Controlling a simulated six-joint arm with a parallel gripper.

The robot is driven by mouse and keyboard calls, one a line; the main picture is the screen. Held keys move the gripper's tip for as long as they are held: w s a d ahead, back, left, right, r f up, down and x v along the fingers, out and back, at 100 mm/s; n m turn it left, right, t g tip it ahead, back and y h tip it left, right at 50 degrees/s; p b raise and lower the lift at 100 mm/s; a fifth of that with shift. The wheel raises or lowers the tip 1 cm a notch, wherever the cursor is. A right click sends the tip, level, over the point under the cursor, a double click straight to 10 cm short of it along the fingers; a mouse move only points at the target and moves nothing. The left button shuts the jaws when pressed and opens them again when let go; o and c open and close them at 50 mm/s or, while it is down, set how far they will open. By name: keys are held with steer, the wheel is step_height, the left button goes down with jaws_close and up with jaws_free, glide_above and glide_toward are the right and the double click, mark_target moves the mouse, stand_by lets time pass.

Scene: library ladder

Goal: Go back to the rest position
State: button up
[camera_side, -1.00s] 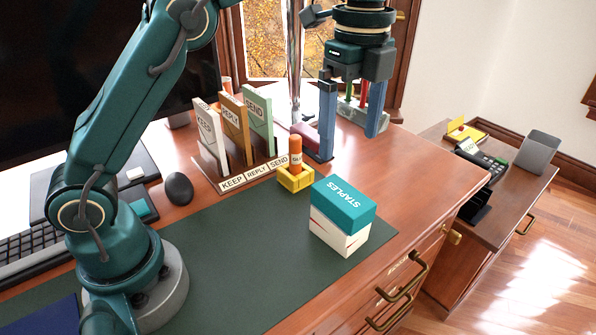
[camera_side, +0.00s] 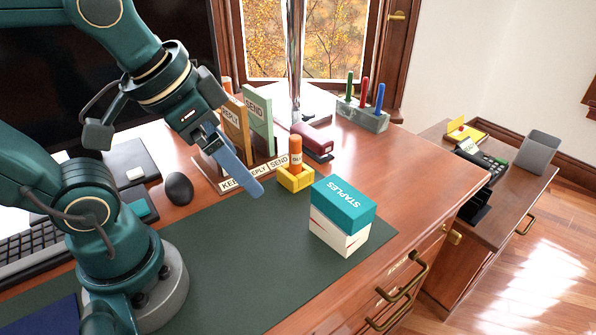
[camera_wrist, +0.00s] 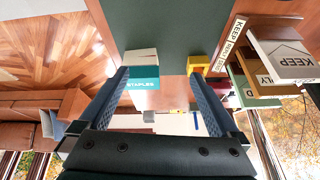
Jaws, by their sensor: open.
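My gripper (camera_side: 238,172) is in the side view, above the left part of the desk in front of the letter sorter, tilted down to the right. Its blue fingers overlap in that view. In the wrist view my gripper (camera_wrist: 168,98) shows both fingers wide apart with nothing held between them. My arm is folded back toward its base at the left.
A staples box (camera_side: 342,215) stands on the green desk mat (camera_side: 235,270). A yellow holder with an orange glue stick (camera_side: 295,178), a letter sorter (camera_side: 258,120), a dark red stapler (camera_side: 315,142), a pen block (camera_side: 362,115) and a mouse (camera_side: 179,188) are nearby.

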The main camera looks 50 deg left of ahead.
steer(key=shift+s+a+f+n, duration=0.15)
steer(key=shift+s+f+n, duration=0.55)
steer(key=shift+f, duration=0.15)
stand_by(0.6)
